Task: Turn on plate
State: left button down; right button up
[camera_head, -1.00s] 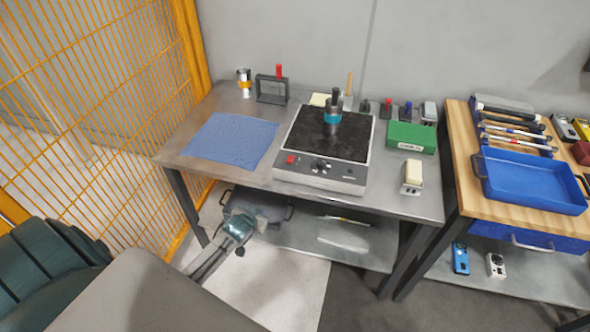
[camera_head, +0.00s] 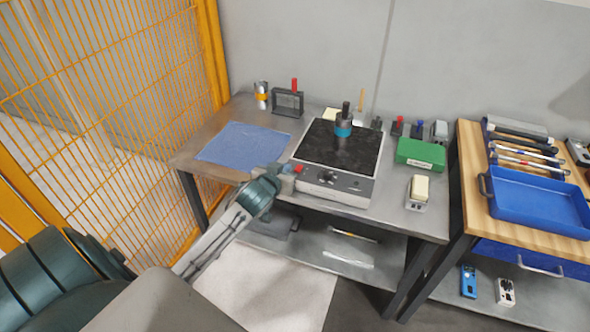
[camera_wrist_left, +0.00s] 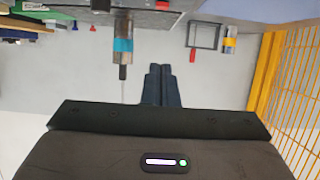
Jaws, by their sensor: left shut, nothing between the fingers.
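The hot plate (camera_head: 336,190) stands on the metal bench, with a black top (camera_head: 315,143) and a grey front panel carrying a dark knob (camera_head: 328,177) and a red switch (camera_head: 299,169) at its left end. A dark tool with a teal band (camera_head: 343,128) stands on the black top and also shows in the left wrist view (camera_wrist_left: 122,44). My left gripper (camera_head: 286,171) is beside the red switch at the panel's left corner; I cannot tell whether it touches. Its fingers (camera_wrist_left: 161,84) are shut and empty in the left wrist view. My right gripper is out of view.
A blue cloth (camera_head: 240,145) lies left of the plate. A green box (camera_head: 420,154) and a cream-topped block (camera_head: 418,190) sit to its right. A black frame (camera_head: 288,102) stands behind. A wooden table with a blue tray (camera_head: 535,202) is at the right; orange fencing (camera_head: 100,110) is at the left.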

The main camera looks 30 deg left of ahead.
pick_arm(q)
jog(key=p, duration=0.2)
send_over(298, 169)
jog(key=s, duration=0.2)
jog(key=f, duration=0.3)
jog(key=shift+d+f, duration=0.15)
jog(key=shift+d, duration=0.05)
jog(key=f, duration=0.1)
jog(key=f+p, duration=0.1)
jog(key=shift+s+f, duration=0.25)
jog(key=shift+f, duration=0.1)
jog(key=shift+s+f, duration=0.1)
jog(key=shift+f, duration=0.55)
jog(key=shift+s+d+f+b, duration=0.15)
jog(key=shift+f+b, duration=0.15)
jog(key=shift+f, duration=0.35)
jog(key=shift+r, duration=0.2)
jog(key=shift+r+p, duration=0.1)
jog(key=shift+p, duration=0.2)
